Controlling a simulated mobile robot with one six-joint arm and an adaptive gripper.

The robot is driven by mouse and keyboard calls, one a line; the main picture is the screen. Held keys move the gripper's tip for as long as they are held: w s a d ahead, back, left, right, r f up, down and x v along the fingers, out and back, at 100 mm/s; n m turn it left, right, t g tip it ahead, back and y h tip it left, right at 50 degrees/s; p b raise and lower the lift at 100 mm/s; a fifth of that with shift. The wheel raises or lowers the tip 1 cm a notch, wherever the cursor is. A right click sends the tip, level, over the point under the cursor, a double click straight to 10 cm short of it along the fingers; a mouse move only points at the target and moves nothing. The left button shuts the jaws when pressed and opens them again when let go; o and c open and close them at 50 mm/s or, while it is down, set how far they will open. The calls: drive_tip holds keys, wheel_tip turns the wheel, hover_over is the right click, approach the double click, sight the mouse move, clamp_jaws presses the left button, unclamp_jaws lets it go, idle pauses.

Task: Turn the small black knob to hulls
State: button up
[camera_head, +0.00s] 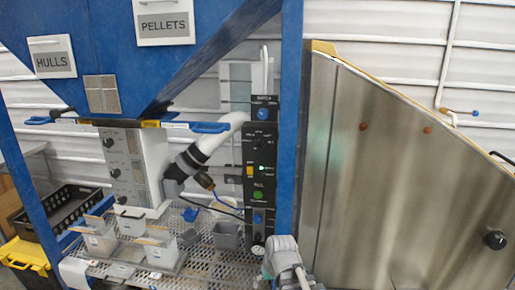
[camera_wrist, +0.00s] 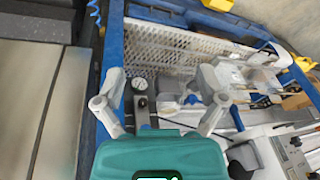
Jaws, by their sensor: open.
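The black control panel (camera_head: 262,145) stands upright on the blue post in the head view. It carries a blue knob (camera_head: 263,114), a yellow switch (camera_head: 250,171), a green button (camera_head: 257,195) and small dark controls whose labels I cannot read. A grey box (camera_head: 148,165) to its left has several small black knobs (camera_head: 108,142). I cannot tell which black knob has a hulls setting. My gripper (camera_wrist: 160,82) is open and empty in the wrist view, its fingers spread above a round gauge (camera_wrist: 139,84). In the head view my arm's end is low, below the panel.
Hoppers labelled HULLS (camera_head: 53,64) and PELLETS (camera_head: 164,25) hang above. The mesh table (camera_head: 200,260) holds small bins (camera_head: 157,250) and a grey cup (camera_head: 226,236). A blue post (camera_head: 291,120) borders the control panel.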

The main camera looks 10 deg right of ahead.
drive_tip(key=w+a+r+m+t+y+p, duration=0.1)
drive_tip(key=w+a+r+t+y+p, duration=0.1)
drive_tip(key=w+a+r+t, duration=0.5)
drive_tip(key=w+a+r+t+y+p, duration=0.2)
drive_tip(key=w+r+y+p, duration=0.1)
drive_tip(key=w+r, duration=0.65)
drive_tip(key=w+d+r+m+t+h+p, duration=0.1)
drive_tip(key=w+r+m+t+h+p, duration=0.15)
drive_tip(key=w+r+m+t, duration=0.4)
drive_tip(key=m+h+p, duration=0.3)
drive_tip(key=m+h, duration=0.5)
drive_tip(key=h, duration=0.2)
approach(257, 149)
drive_tip(key=shift+r+g+v, duration=0.15)
drive_tip(key=shift+v, duration=0.65)
drive_tip(key=shift+r+g+v, duration=0.1)
drive_tip(key=shift+r+v, duration=0.05)
drive_tip(key=shift+v, duration=0.6)
drive_tip(key=shift+w, duration=0.15)
drive_tip(key=x, duration=1.3)
drive_tip(key=shift+w+d+f, duration=0.1)
drive_tip(key=shift+w, duration=0.15)
drive_tip(key=c, duration=1.1)
